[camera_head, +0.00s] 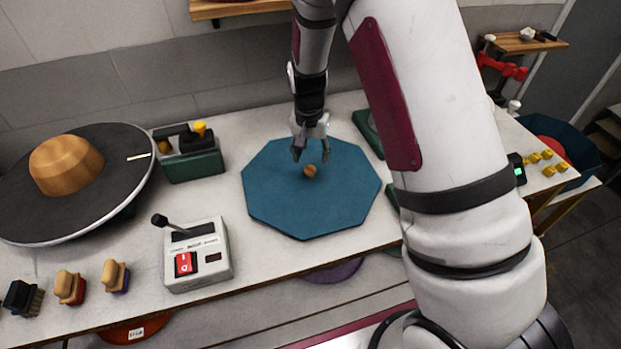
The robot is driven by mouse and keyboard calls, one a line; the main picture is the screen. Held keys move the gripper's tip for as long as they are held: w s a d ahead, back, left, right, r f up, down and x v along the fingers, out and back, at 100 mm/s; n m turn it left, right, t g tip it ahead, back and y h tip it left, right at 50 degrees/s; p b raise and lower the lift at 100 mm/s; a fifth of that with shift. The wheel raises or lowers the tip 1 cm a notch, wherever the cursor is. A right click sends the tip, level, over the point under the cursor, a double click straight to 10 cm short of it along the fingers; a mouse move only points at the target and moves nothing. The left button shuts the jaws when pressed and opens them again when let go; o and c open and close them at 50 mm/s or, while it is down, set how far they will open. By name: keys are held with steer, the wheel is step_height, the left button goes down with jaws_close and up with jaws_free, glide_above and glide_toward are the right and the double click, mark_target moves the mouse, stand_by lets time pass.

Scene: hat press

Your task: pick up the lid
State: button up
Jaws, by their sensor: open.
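What looks like the lid is a flat blue octagonal plate (290,208) with a small round orange-brown knob (309,171) near its middle. It lies on the light worktop, its front corner near the front edge. My gripper (311,150) points down over the rear half of the plate, just behind the knob in the picture. Its fingers are apart with nothing between them. I cannot tell exactly how high the fingertips are above the plate. My arm hides part of the worktop to the right of the plate.
A control box (198,255) with a lever and red switch stands left of the plate. Behind it is a green device (190,160). A black disc with a wooden hat block (66,165) is at far left. Several brushes (70,288) line the front left edge.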

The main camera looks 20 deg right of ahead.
mark_target(310, 168)
steer(key=shift+w+f+p, duration=0.2)
steer(key=shift+f+p, duration=0.15)
steer(key=shift+f, duration=1.35)
steer(key=shift+w+f+p, duration=0.15)
steer(key=shift+f+p, duration=0.15)
steer(key=shift+f, duration=1.4)
jaws_close()
